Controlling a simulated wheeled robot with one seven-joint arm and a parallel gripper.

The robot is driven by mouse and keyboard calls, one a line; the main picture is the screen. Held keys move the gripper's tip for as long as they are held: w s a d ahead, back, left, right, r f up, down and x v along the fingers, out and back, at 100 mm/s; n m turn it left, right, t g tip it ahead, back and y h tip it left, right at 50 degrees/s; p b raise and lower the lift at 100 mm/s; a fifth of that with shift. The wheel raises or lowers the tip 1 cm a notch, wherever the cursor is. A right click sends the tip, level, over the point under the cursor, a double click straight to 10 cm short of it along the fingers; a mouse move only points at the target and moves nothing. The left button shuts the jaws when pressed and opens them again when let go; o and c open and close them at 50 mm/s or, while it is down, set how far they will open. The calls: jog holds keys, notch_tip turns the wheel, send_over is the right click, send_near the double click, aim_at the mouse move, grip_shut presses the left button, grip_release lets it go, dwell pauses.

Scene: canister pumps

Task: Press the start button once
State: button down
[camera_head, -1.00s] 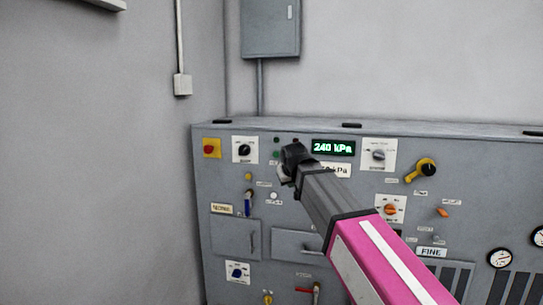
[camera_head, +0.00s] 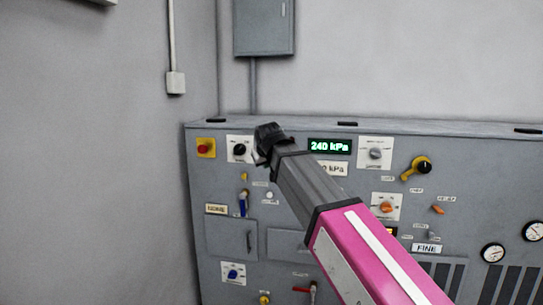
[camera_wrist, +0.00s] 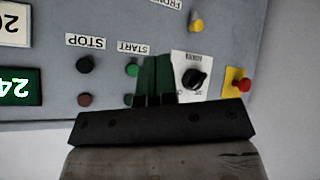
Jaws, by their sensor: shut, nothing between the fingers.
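The green start button (camera_wrist: 131,69) sits under the START label (camera_wrist: 129,47) in the wrist view, which shows the panel upside down. My gripper (camera_wrist: 154,60) is shut and empty, its dark green fingers just right of the button in that view. I cannot tell whether they touch the button or the panel. A dark stop button (camera_wrist: 84,65) is to the left under the STOP label (camera_wrist: 84,41). In the head view my gripper (camera_head: 263,157) is in front of the panel's upper left and hides the start button there.
A white-plated selector knob (camera_wrist: 194,78) and a red button on yellow (camera_wrist: 237,86) are close to the fingers. The grey panel (camera_head: 215,190) also carries a green display reading 240 kPa (camera_head: 330,146), a yellow rotary handle (camera_head: 418,167) and gauges (camera_head: 493,253). A wall meets its left side.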

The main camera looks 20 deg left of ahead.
jog(key=w+a, duration=0.1)
jog(key=w, duration=0.7)
jog(key=shift+w, duration=0.3)
dwell(1.8)
jog(key=shift+w, duration=0.4)
jog(key=shift+w+a, duration=0.1)
jog(key=shift+w, duration=0.4)
dwell(0.8)
dwell(0.3)
jog(key=shift+s, duration=0.95)
jog(key=s, duration=0.5)
jog(key=shift+d, duration=0.4)
